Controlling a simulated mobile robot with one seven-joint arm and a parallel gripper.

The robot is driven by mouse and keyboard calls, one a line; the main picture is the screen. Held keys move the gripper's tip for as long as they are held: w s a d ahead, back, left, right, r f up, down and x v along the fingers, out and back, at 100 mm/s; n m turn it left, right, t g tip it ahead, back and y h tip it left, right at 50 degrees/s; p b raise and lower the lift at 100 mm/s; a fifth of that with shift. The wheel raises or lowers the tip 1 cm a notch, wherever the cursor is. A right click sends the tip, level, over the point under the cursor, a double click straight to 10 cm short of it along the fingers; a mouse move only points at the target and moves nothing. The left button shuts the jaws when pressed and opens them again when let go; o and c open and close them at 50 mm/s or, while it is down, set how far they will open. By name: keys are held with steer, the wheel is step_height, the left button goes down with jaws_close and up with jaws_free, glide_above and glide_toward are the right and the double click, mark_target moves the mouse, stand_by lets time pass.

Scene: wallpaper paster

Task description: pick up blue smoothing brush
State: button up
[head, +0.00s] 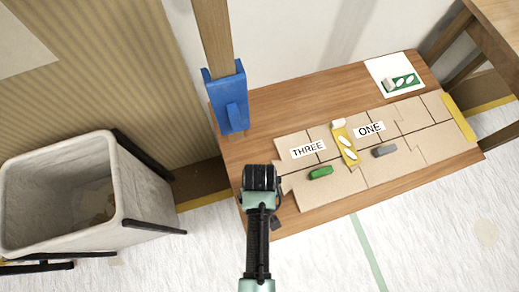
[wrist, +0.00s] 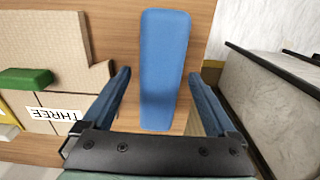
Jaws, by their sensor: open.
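In the wrist view the brush (wrist: 165,60) is a long, rounded blue shape. In the wrist view my gripper (wrist: 159,76) is open, one finger on each side of the brush, with visible gaps. I cannot tell how far the fingertips are above it.
Tan interlocking panels (head: 376,172) cover much of the table (head: 290,108). On them lie a green block (head: 321,172), a grey block (head: 385,151), a yellow strip (head: 341,134) and word labels. A white card (head: 380,68) lies behind. A grey bin (head: 150,192) stands left.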

jaws_close()
stand_by(0.5)
step_height(320, 180, up, 10)
steer(key=p, duration=0.3)
stand_by(0.3)
